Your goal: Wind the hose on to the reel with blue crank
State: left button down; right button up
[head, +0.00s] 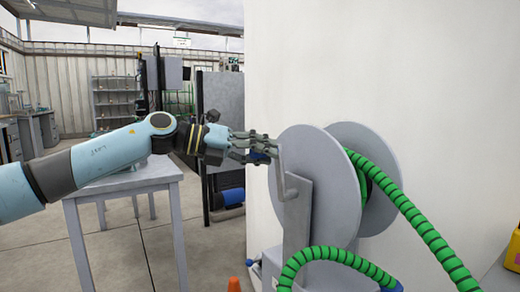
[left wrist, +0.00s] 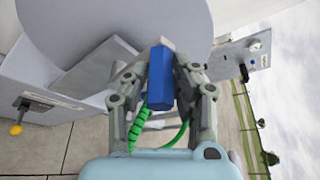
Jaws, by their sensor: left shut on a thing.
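The grey reel (head: 318,180) stands at the right of the head view, with two round flanges. The green hose (head: 425,232) with dark bands leaves it at the right, and another stretch (head: 330,254) loops in front of the stand. The crank's blue handle (left wrist: 160,78) sits between the fingers of my left gripper (left wrist: 163,90), which is shut on it. In the head view, my left gripper (head: 258,147) is at the left side of the reel, and the handle is mostly hidden by the fingers. The grey crank arm (head: 284,175) runs down from there. My right gripper does not show.
A pale wall (head: 400,70) stands behind the reel. A grey table (head: 125,185) is under my left arm. Bare floor lies at the left.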

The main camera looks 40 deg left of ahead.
pick_arm(q)
jog(key=shift+d, duration=0.1)
dwell(0.3)
jog(key=c, duration=1.1)
grip_release()
jog(key=shift+r, duration=0.1)
notch_tip(320, 180, up, 10)
jog(key=shift+f, duration=0.1)
